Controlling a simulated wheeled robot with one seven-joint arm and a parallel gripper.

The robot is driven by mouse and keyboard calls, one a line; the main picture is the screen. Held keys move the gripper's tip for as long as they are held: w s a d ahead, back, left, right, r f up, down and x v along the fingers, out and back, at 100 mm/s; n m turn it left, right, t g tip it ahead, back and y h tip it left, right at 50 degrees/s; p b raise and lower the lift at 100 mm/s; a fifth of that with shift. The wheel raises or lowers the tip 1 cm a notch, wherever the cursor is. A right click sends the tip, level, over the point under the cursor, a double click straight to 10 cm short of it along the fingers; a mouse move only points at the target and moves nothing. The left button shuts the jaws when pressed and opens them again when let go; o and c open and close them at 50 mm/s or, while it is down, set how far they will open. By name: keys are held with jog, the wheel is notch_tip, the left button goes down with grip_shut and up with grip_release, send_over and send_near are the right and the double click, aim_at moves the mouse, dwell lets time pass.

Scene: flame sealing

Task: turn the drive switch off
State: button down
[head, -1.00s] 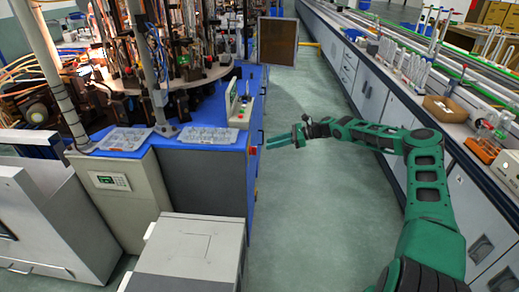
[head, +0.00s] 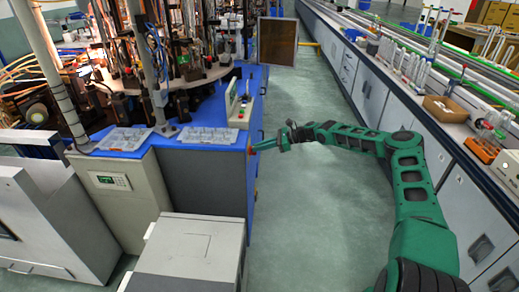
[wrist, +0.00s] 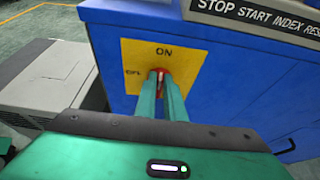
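The drive switch (wrist: 161,74) is a small red rotary knob on a yellow plate (wrist: 184,53) on the blue cabinet's side. The plate reads ON above the knob and OFF to its left. The visible knob bar stands about upright, toward ON. In the wrist view my gripper (wrist: 161,80) has its two green fingers closely on both sides of the knob, hiding its lower part. The fingers appear shut on it with only a narrow gap. In the head view my gripper (head: 264,145) reaches the cabinet's right side, where a little red of the switch (head: 251,150) shows.
The blue cabinet (head: 205,180) carries a control panel and trays of parts. A STOP START INDEX label (wrist: 260,15) is above right of the switch. A grey box (head: 190,250) stands in front. The aisle floor (head: 310,220) is clear; a long bench (head: 470,200) lines the right.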

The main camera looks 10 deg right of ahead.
aim_at(252, 153)
jog(key=s+n+t, duration=0.1)
jog(key=n+t, duration=0.1)
jog(key=n, duration=0.1)
jog(key=a+f+n+t, duration=0.1)
jog(key=n+t, duration=0.1)
jog(key=n, duration=0.1)
jog(key=s+f+n+t, duration=0.1)
jog(key=n+t, duration=0.1)
jog(key=n, duration=0.2)
jog(key=shift+s+a, duration=0.3)
jog(key=shift+s+f+n+t+y, duration=0.1)
jog(key=shift+f+n+t+y, duration=0.2)
jog(key=shift+n, duration=0.6)
jog(key=shift+s+f+n+t+y, duration=0.15)
jog(key=shift+n+t, duration=0.25)
jog(key=shift+n, duration=0.5)
jog(key=shift+w+f, duration=0.1)
jog(key=c, duration=1.8)
grip_release()
jog(key=shift+c, duration=0.2)
jog(key=shift+w+r, duration=0.15)
jog(key=shift+r, duration=0.05)
jog(key=shift+d, duration=0.2)
